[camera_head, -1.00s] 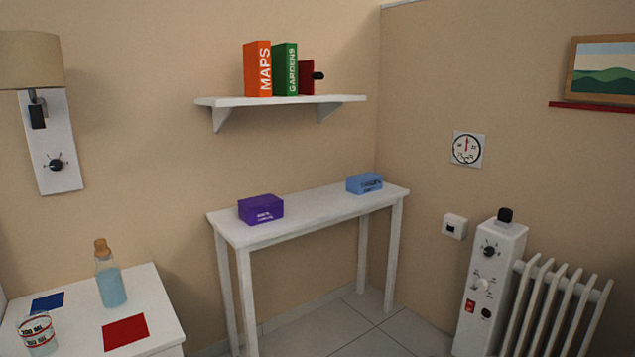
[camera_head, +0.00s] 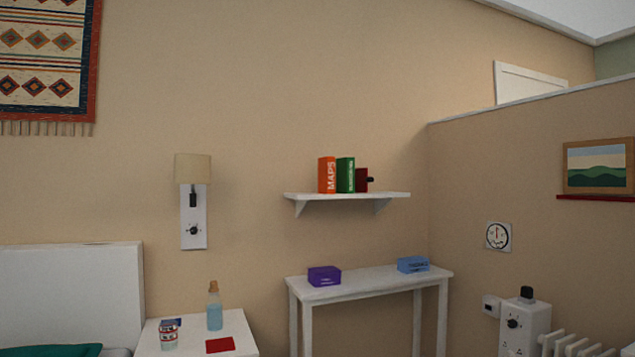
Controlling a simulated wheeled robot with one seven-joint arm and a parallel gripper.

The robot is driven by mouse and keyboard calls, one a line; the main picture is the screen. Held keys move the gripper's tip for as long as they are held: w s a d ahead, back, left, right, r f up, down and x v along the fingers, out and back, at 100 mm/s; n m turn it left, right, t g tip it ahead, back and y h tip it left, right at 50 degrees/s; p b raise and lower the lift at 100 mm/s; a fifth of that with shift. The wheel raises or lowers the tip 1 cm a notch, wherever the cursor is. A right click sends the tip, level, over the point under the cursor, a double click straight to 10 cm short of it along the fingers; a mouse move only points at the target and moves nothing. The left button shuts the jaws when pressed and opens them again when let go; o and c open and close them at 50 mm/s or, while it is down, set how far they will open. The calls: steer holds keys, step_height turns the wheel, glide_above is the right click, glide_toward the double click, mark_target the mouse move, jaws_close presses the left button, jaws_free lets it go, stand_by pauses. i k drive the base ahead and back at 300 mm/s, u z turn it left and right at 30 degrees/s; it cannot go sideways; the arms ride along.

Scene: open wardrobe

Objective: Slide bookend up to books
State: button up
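A dark red bookend (camera_head: 362,179) with a black knob on its right side stands on the white wall shelf (camera_head: 400,195). To its left on the shelf stand two upright books, an orange one marked MAPS (camera_head: 327,175) and a green one (camera_head: 346,175). The bookend is close to the green book's right side; I cannot tell from here whether they touch. The shelf's right end beyond the knob is bare. My gripper is not in view.
Below the shelf, a white console table (camera_head: 373,279) holds a purple box (camera_head: 324,276) and a blue box (camera_head: 413,264). A white radiator (camera_head: 577,346) is at the lower right.

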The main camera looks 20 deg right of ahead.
mark_target(362, 180)
steer(key=z, duration=0.6)
steer(key=i, duration=0.4)
steer(key=z, duration=0.9)
steer(key=i, duration=1.95)
steer(key=u, duration=1.15)
steer(key=i, duration=0.85)
steer(key=u, duration=0.85)
